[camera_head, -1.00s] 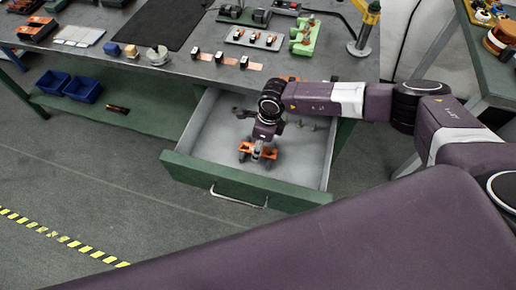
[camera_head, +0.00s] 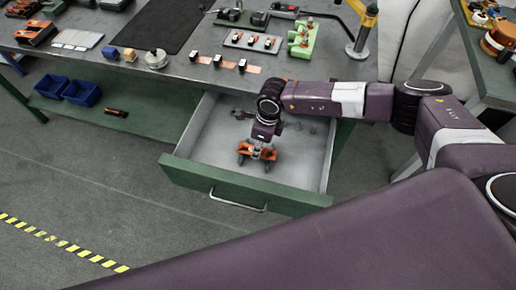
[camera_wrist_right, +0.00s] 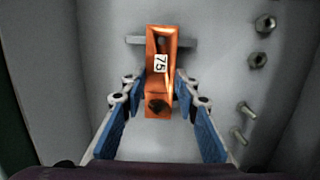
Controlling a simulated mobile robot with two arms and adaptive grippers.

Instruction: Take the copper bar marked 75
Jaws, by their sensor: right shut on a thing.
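The copper bar marked 75 (camera_wrist_right: 159,86) is orange, with a white label reading 75 and a dark round hole near its close end. It lies lengthwise between the two fingers of my right gripper (camera_wrist_right: 160,98) in the right wrist view. The gripper is shut on it, with the fingertips at its sides. My left gripper is not in view.
Nuts (camera_wrist_right: 265,24) and bolts (camera_wrist_right: 242,135) lie on the drawer floor, right of the bar in the wrist view. The drawer's green front panel and side walls surround the gripper. The workbench (camera_head: 185,65) above carries copper pieces, a dark mat and a green fixture (camera_head: 301,38).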

